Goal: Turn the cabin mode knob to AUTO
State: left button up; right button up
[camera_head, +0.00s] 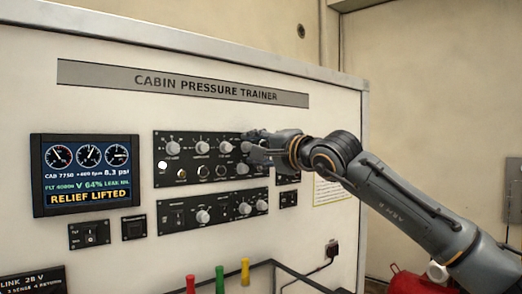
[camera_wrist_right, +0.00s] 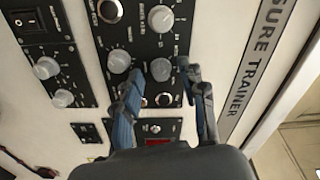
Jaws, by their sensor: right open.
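My right gripper (camera_head: 258,150) is at the right end of the upper black knob panel (camera_head: 190,184). In the right wrist view its two fingers (camera_wrist_right: 163,76) are spread, with a grey round knob (camera_wrist_right: 160,69) showing between the fingertips. I cannot tell whether the fingers touch this knob. Other grey knobs sit beside it, one at the left (camera_wrist_right: 119,61) and one farther up (camera_wrist_right: 160,18). The knob labels are too small or blurred to read, so I cannot tell which is the cabin mode knob or its setting. My left gripper is not in view.
A lower black panel (camera_head: 176,230) with several knobs is below. A display (camera_head: 86,175) reading "RELIEF LIFTED" is at the left. Red (camera_head: 191,284), green (camera_head: 220,279) and yellow (camera_head: 245,270) handles stand in front, near a dark rail (camera_head: 300,277).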

jog(key=v, duration=1.2)
jog(key=shift+f, duration=0.1)
